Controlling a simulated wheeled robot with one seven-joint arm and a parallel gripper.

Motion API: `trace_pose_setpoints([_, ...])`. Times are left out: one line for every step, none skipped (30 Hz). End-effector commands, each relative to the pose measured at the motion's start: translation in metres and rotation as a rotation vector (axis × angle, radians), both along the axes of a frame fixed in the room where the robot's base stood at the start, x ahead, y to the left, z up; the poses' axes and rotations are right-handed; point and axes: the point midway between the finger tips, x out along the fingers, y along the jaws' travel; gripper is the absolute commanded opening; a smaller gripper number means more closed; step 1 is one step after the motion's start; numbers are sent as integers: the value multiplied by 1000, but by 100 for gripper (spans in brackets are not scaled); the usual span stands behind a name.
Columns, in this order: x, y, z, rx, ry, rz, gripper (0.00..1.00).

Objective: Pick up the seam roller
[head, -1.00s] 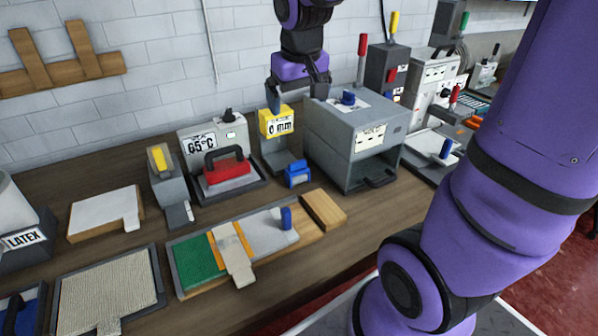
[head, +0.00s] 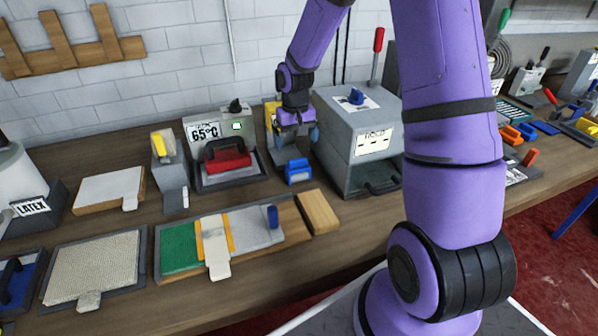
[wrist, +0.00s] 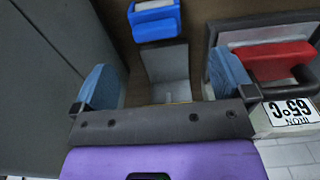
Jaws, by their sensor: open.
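A small blue piece with a pale middle (head: 298,172) stands on the bench in front of the yellow-topped gauge; it looks like the seam roller, but I cannot be sure. It also shows at the top of the wrist view (wrist: 155,20). My gripper (head: 296,133) is open and empty, behind and above this piece, in front of the gauge (head: 270,112), which it partly hides. In the wrist view, the blue-padded fingers of my gripper (wrist: 165,80) are spread wide, with the gauge's grey base (wrist: 167,65) between them and the blue piece beyond their tips.
A grey metal box (head: 352,145) stands close on the right. A long board with a green patch (head: 180,246) and a wooden block (head: 318,212) lie in front.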

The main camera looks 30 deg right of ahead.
Motion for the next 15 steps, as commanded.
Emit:
trace_pose_setpoints([0,0,-7,1,3,0,100])
trace_pose_setpoints([-1,0,-12,1,4,0,100])
trace_pose_setpoints([-1,0,-18,0,5,1,100])
trace_pose_setpoints([-1,0,-23,1,4,1,100])
trace_pose_setpoints([-1,0,-27,1,4,1,100])
trace_pose_setpoints([-1,0,-33,1,4,1,100])
trace_pose_setpoints([-1,0,-37,1,3,1,100])
trace_pose_setpoints([0,0,-40,0,3,1,100])
trace_pose_setpoints([0,0,-44,-1,2,1,100])
trace_pose_setpoints([0,0,-46,-1,2,1,100])
trace_pose_setpoints([0,0,-48,0,1,1,100])
trace_pose_setpoints([0,0,-50,0,1,0,100])
trace_pose_setpoints([0,-1,-51,0,1,0,100])
trace_pose_setpoints([0,-1,-52,0,1,0,100])
trace_pose_setpoints([0,-1,-55,0,1,0,100])
